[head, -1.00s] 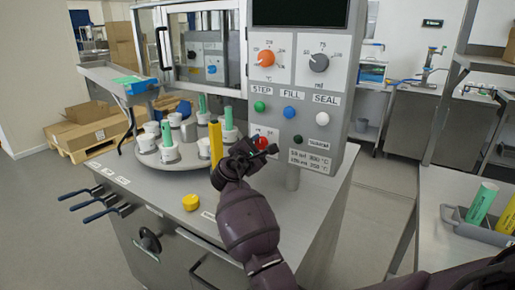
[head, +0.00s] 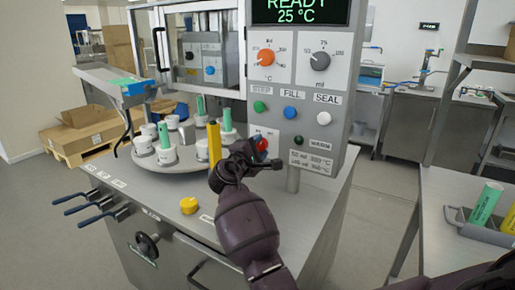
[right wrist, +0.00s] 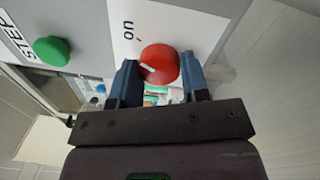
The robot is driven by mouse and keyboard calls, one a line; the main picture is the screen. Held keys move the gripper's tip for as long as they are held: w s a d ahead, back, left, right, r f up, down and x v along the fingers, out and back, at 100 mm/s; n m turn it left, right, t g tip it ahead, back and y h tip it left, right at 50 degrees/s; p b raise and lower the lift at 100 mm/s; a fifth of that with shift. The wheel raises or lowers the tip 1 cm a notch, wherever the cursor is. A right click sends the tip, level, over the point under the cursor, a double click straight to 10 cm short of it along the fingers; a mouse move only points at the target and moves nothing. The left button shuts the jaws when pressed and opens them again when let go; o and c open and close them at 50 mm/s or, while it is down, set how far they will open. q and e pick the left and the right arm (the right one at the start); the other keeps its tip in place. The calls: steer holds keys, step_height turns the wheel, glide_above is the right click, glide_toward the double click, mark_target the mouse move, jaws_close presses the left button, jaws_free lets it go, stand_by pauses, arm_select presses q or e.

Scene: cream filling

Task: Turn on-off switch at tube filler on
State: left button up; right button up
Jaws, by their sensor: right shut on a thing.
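The red on-off switch (head: 262,144) is a round knob low on the tube filler's grey control panel (head: 333,105). It shows large in the right wrist view (right wrist: 160,62), with a white mark on its face and the label word "on" beside it. My right gripper (right wrist: 159,75) has its two blue fingers on either side of the knob and is shut on it. In the head view the right gripper (head: 254,155) partly covers the switch and its label. The panel display (head: 299,11) is lit and reads "READY 25 °C". My left gripper is not in view.
Above the switch are an orange dial (head: 265,57), a grey dial (head: 319,61), and green (head: 260,106), blue (head: 290,112) and white (head: 323,118) buttons. A yellow tube (head: 214,142) stands left of my gripper, by the turntable (head: 145,174). A yellow cap (head: 189,205) lies in front.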

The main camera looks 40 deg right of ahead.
steer(key=o, duration=0.9)
steer(key=shift+p+v, duration=0.35)
steer(key=shift+v, duration=5.05)
steer(key=shift+a, duration=0.1)
